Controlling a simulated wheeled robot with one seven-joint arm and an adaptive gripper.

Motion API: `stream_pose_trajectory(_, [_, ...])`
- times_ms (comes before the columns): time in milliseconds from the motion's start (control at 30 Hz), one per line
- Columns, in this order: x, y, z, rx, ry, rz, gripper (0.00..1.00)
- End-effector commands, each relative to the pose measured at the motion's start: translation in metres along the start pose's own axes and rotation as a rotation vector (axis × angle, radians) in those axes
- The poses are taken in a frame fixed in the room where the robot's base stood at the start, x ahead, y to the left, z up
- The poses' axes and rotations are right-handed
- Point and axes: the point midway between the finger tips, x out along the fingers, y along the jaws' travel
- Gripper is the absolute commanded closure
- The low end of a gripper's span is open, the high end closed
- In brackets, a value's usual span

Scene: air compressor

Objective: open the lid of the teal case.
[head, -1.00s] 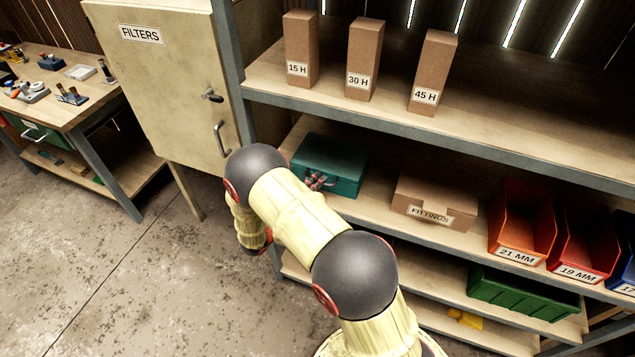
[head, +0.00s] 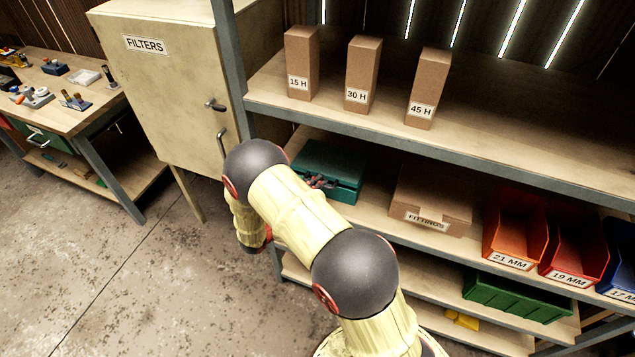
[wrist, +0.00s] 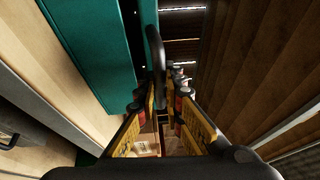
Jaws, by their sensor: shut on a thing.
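The teal case (head: 335,160) sits on the middle shelf, left of the cardboard FITTINGS box. My gripper (head: 318,182) is at its front side, partly hidden behind my arm. In the wrist view, my gripper (wrist: 162,100) has its fingers on either side of a dark curved handle (wrist: 156,52) and is shut on it. The teal case (wrist: 95,50) fills the upper left there, with a dark gap between a wide teal part and a narrower teal strip. I cannot tell for sure whether this gap is a raised lid.
The FITTINGS box (head: 430,203) stands right of the case, with orange (head: 515,235) and red (head: 575,250) bins beyond. The upper shelf (head: 480,130) overhangs the case. The FILTERS cabinet (head: 170,90) and a shelf post (head: 228,60) are close on the left.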

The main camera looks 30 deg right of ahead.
Motion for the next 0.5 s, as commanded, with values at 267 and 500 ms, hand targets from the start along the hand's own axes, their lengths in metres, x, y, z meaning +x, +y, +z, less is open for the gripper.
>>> stream_pose_trajectory(267, [0.01, -0.04, 0.004, -0.048, 0.001, 0.127, 1.0])
stream_pose_trajectory(500, [0.021, -0.063, 0.009, -0.097, 0.001, 0.244, 1.0])
